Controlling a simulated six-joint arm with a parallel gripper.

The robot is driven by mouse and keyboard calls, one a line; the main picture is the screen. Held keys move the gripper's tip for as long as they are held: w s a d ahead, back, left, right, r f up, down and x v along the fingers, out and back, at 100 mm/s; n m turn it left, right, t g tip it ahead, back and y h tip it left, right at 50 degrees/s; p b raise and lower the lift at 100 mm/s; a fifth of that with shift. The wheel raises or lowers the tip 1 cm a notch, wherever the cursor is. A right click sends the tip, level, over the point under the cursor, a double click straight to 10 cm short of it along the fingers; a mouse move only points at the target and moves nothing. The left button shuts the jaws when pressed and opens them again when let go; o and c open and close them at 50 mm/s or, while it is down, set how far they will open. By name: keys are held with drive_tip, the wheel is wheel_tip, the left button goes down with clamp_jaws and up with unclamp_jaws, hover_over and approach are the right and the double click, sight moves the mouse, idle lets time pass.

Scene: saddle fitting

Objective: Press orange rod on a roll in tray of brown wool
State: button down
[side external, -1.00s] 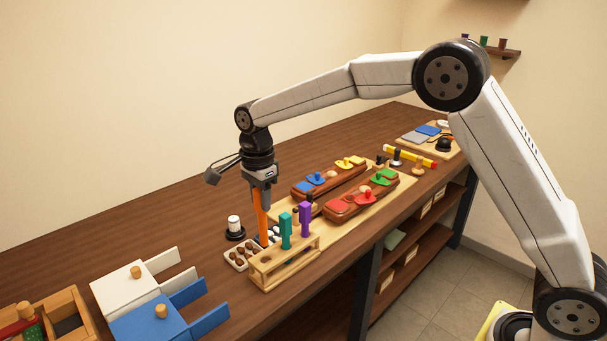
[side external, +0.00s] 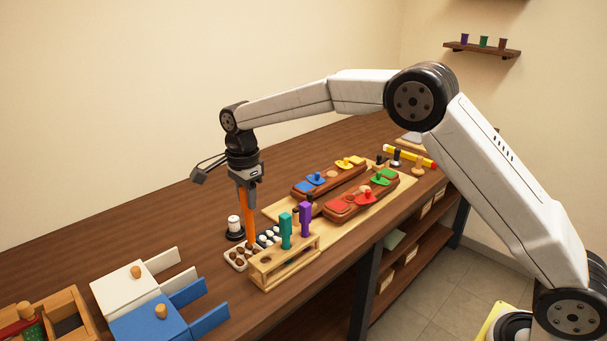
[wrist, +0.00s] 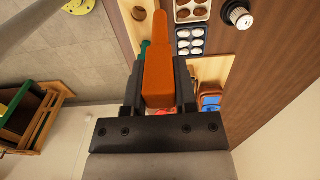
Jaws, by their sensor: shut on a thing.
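My gripper (side external: 245,186) is shut on the orange rod (side external: 249,218), which hangs down close to upright. In the wrist view, the rod (wrist: 158,72) lies between the two black fingers and tapers towards its far tip. The white tray of brown wool (side external: 230,256) stands on the bench beside the rod's lower end. The tray also shows at the top of the wrist view (wrist: 192,20), cut by the frame edge, with brown rolls (wrist: 201,12) in it. The rod's tip appears near the tray; I cannot tell whether it touches anything.
A dark tray of white rolls (side external: 269,236) adjoins on the right. A wooden rack (side external: 283,268) with teal (side external: 285,232) and purple (side external: 305,219) rods stands in front. A black-and-white knob (side external: 234,228) stands behind. White and blue boxes (side external: 150,318) lie left.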

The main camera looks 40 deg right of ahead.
drive_tip(key=shift+w+a+f, duration=0.2)
drive_tip(key=shift+w+f, duration=0.15)
drive_tip(key=shift+w, duration=0.4)
drive_tip(key=shift+w+a+f, duration=0.25)
drive_tip(key=shift+w+f, duration=0.15)
drive_tip(key=shift+w, duration=0.35)
drive_tip(key=shift+w+a+f, duration=0.2)
drive_tip(key=shift+w+f, duration=0.15)
drive_tip(key=shift+w, duration=0.4)
drive_tip(key=shift+f, duration=0.1)
drive_tip(key=shift+f, duration=3.65)
drive_tip(key=shift+r, duration=0.1)
wheel_tip(320, 180, up, 7)
idle(1.4)
